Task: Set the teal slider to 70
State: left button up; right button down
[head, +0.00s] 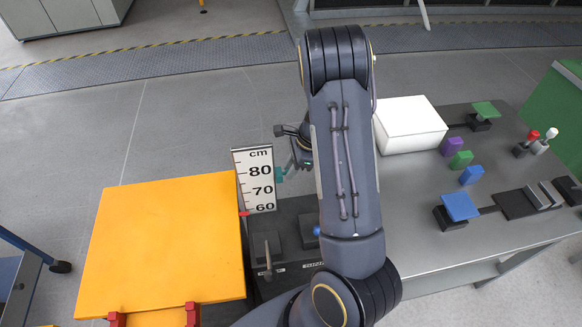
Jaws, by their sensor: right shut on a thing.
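The white scale plate (254,180) stands upright, marked cm with 80, 70 and 60 from top down. The teal slider (280,174) shows as a small piece at the plate's right edge, roughly level with the 80 label; its exact reading is hard to tell. A red pointer (244,213) sits at the plate's left edge near 60. My right gripper (289,167) is at the teal slider and shut on it; its fingers are small and partly hidden by my forearm. My left gripper is out of view.
An orange panel (160,245) lies left of the scale. A dark box with levers (269,250) is below it. The grey table (410,235) at right holds a white box (409,125), coloured blocks, a blue pad (460,207) and red and white knobs.

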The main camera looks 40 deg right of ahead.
notch_tip(320, 180, down, 3)
jog(key=shift+f+b, duration=0.1)
jog(key=shift+b, duration=1)
jog(key=c, duration=1.3)
grip_release()
jog(key=p+v, duration=0.1)
jog(key=v, duration=0.7)
jog(key=shift+f, duration=0.1)
